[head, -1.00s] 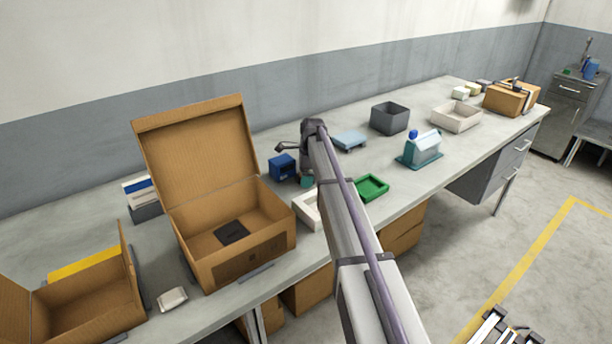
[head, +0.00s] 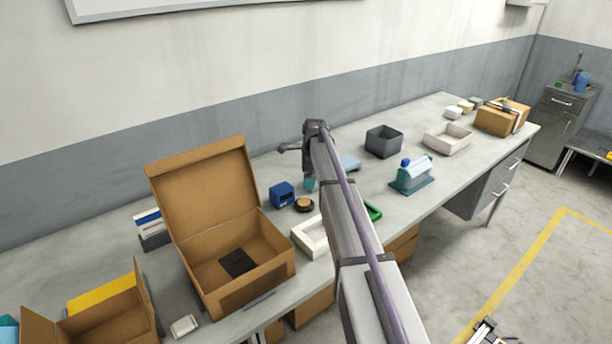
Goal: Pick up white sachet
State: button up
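A small pale, flat packet, which looks like the white sachet (head: 184,326), lies on the grey workbench near its front edge. It is between the two open cardboard boxes and close to the bottom of the head view. My arm rises through the middle of the picture, to the right of the sachet and well apart from it.
A tall open cardboard box (head: 213,299) holds a dark flat item (head: 237,263). A lower open box (head: 135,310) stands left of the sachet. A grey bin (head: 383,142) stands farther right.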

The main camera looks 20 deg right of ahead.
jog(key=shift+r, duration=0.2)
jog(key=shift+c, duration=1.3)
jog(key=c, duration=1)
